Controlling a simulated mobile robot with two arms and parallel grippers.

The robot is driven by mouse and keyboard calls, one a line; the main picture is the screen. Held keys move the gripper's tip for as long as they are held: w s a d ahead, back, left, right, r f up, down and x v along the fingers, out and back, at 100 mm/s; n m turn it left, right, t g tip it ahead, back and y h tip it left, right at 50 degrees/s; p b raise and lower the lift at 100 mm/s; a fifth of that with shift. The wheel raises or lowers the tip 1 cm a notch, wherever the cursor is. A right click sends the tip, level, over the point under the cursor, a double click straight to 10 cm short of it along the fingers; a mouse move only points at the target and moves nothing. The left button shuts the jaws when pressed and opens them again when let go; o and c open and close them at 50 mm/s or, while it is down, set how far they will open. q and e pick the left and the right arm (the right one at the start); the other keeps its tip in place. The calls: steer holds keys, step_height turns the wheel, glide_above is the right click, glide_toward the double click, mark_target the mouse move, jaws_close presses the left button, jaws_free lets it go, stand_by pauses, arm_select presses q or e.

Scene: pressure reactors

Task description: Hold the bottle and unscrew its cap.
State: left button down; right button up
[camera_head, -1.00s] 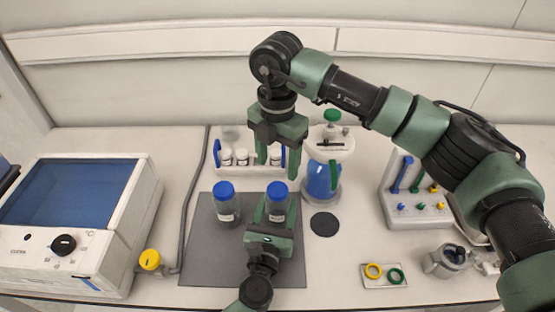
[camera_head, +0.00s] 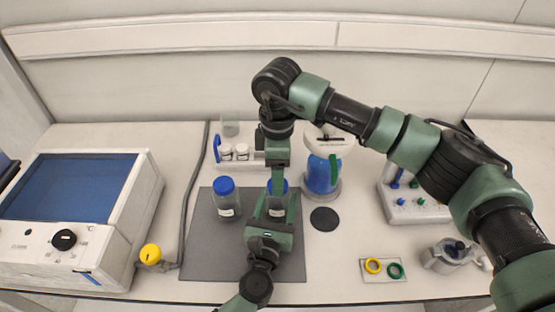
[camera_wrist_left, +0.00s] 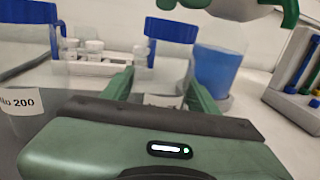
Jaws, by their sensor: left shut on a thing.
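A clear bottle with a blue cap (camera_head: 284,185) stands upright on the dark grey mat (camera_head: 212,262). My left gripper (camera_head: 276,208) is shut around this bottle's body from the front. In the left wrist view its fingers reach along both sides, below the blue cap (camera_wrist_left: 173,29). My right gripper (camera_head: 275,183) points straight down over the cap. It is seen edge-on, one finger crossing in front of the cap, so its opening and whether it touches the cap cannot be told. A second blue-capped bottle (camera_head: 226,202) stands to the left; its label shows in the left wrist view (camera_wrist_left: 24,101).
A rack with small white-capped vials (camera_head: 241,153) and a vessel with blue contents (camera_head: 322,176) stand behind. A black disc (camera_head: 324,219) and a plate with coloured rings (camera_head: 383,269) lie right. A blue-lidded device (camera_head: 75,200) fills the left.

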steer(key=shift+f, duration=1.35)
